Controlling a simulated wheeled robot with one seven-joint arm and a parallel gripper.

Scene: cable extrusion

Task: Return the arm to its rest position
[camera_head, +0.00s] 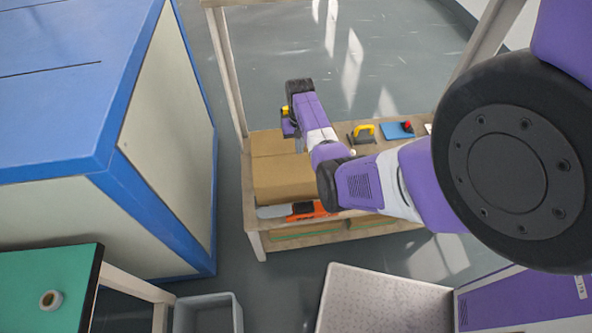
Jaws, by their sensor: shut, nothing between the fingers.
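My arm reaches in from the right edge of the head view and stretches over a wooden bench (255,222). Its purple and white links bend at dark joints. The far end of the arm, with my gripper (290,129), hangs above the back left part of the bench, beyond a cardboard box (283,180). The gripper is small and partly hidden by the arm's own wrist. It is shut, and no object shows in it.
A large blue and white cabinet (165,130) stands close on the left of the bench. A yellow-handled tool (363,129) and a blue item (397,131) lie on the bench. A green-topped table (25,275) with a tape roll (51,299) and a grey bin (208,315) are at front left.

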